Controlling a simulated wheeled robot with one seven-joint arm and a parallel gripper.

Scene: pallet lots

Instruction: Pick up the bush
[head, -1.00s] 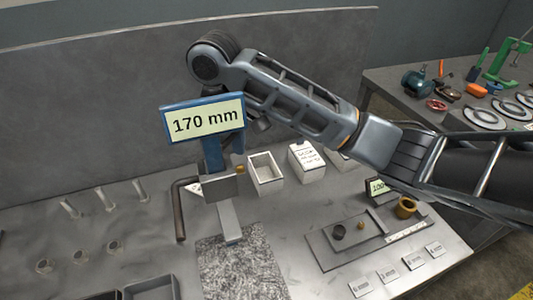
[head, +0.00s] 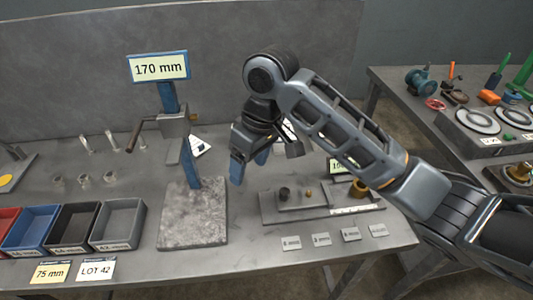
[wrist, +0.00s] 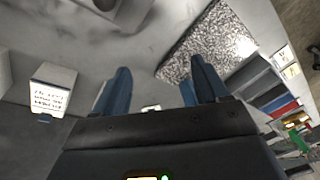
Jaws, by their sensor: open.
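My gripper (head: 250,165) is open and empty, its blue fingers pointing down over the bench right of the gauge stand. In the wrist view the two fingers (wrist: 160,88) stand apart with bare bench between them. Several ring-like parts could be the bush; I cannot tell which. A dark ring (head: 284,193) and a small brass piece (head: 308,195) sit on a grey plate (head: 330,212), right of and below my gripper. A larger brass ring (head: 360,188) is at the plate's back right, partly behind my arm. Several pale rings (head: 83,180) lie at the left.
The gauge stand (head: 174,125) with its 170 mm sign (head: 159,67) rises from a granite block (head: 195,232). Bins (head: 118,224) stand at the left front. White boxes, one (wrist: 50,90) in the wrist view, are behind my gripper. A second bench (head: 430,110) is at the right.

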